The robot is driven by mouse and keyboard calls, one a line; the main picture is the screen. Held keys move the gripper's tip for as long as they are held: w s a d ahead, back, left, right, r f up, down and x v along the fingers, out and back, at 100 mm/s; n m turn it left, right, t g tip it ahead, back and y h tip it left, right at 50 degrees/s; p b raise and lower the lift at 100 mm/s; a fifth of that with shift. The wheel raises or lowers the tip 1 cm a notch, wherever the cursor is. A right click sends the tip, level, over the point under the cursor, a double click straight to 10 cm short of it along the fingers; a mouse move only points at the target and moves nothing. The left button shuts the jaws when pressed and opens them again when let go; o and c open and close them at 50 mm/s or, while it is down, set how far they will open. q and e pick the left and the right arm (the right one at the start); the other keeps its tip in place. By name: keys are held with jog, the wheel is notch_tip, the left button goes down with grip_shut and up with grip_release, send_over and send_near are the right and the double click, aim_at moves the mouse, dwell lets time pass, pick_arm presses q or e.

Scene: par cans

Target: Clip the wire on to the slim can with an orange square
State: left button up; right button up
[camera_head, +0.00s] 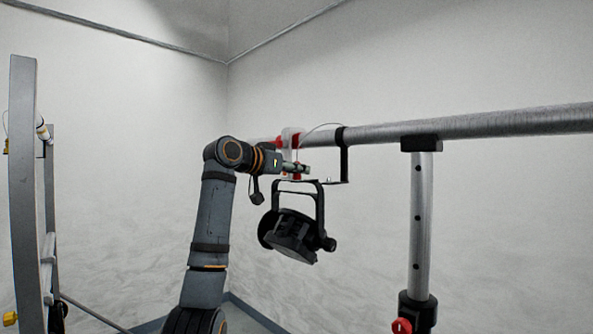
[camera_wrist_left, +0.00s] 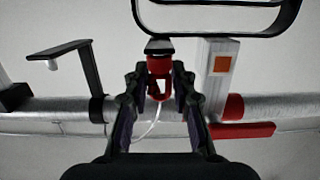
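A black can light (camera_head: 293,236) hangs tilted under a horizontal silver pipe by a black yoke and hook. In the left wrist view, a pale upright block with an orange square (camera_wrist_left: 222,64) stands against the pipe, beside red clamp parts. The black yoke (camera_wrist_left: 215,33) crosses the top of that view. A red clip (camera_wrist_left: 160,75) with a thin pale wire (camera_wrist_left: 148,131) sits between the fingertips of my left gripper (camera_wrist_left: 160,72), which look closed on it, just left of the block. My left gripper (camera_head: 302,169) is above the yoke in the head view. My right gripper is not seen.
The silver pipe (camera_head: 480,125) runs across to the right on a stand (camera_head: 422,225) with a red knob. A black hook bracket (camera_wrist_left: 85,75) is left of my gripper in the wrist view. A metal frame (camera_head: 24,180) stands at far left.

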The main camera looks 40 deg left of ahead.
pick_arm(q)
jog(key=o, duration=0.4)
jog(key=shift+c, duration=0.2)
jog(key=s+r, duration=0.1)
jog(key=s, duration=1.1)
jog(key=shift+a+r, duration=0.4)
jog(key=shift+a, duration=0.05)
